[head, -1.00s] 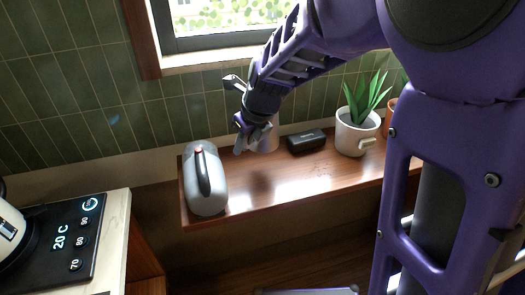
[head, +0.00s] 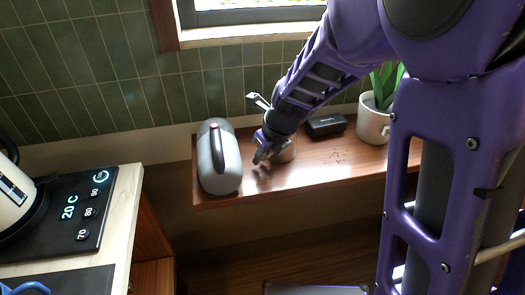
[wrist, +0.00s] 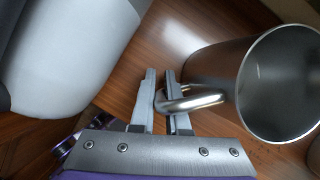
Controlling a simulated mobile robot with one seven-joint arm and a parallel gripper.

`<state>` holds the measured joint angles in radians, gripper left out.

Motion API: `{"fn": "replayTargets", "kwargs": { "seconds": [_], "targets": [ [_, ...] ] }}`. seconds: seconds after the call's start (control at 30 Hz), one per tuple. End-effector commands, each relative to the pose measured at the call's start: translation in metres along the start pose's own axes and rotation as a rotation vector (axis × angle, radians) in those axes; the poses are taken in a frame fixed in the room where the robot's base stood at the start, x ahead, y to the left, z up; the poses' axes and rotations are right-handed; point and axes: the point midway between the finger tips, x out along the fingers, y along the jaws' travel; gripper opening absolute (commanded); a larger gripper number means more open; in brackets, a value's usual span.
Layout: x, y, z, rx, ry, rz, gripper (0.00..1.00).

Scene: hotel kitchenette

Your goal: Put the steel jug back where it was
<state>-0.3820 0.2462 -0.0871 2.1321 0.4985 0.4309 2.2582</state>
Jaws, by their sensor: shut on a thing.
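The steel jug (wrist: 285,85) is a shiny, open-topped metal cup with a loop handle (wrist: 190,102), at the right of the wrist view. In the head view the jug (head: 286,152) is partly hidden behind my gripper (head: 262,152). My gripper (wrist: 160,90) is shut on the jug's handle, with the handle between its two fingers. The jug is at the wooden shelf (head: 330,170), between a grey rounded container and a black box. I cannot tell whether its base touches the wood.
The grey container (head: 218,160) with a dark handle stands close left of my gripper; it also shows in the wrist view (wrist: 70,50). The black box (head: 326,126) and a potted plant (head: 374,122) stand to the right. The shelf's front right is clear.

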Motion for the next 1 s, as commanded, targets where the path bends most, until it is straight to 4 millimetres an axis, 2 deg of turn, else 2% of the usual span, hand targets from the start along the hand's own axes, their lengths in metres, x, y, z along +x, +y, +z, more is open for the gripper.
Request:
{"fn": "replayTargets", "kwargs": {
  "seconds": [0.27, 0.3, 0.47, 0.8, 0.87, 1.0],
  "targets": [
    [0.001, 0.000, 0.001, -0.001, -0.003, -0.001, 0.00],
    [0.002, 0.000, -0.001, 0.000, 0.000, 0.000, 0.15],
    [0.001, 0.000, 0.000, 0.000, -0.001, 0.000, 0.43],
    [-0.003, 0.000, 0.002, 0.000, -0.002, 0.000, 0.43],
    [-0.009, 0.000, 0.003, 0.000, -0.003, -0.001, 0.43],
    [-0.034, 0.000, 0.004, -0.001, -0.005, -0.002, 0.43]
  ]
}}
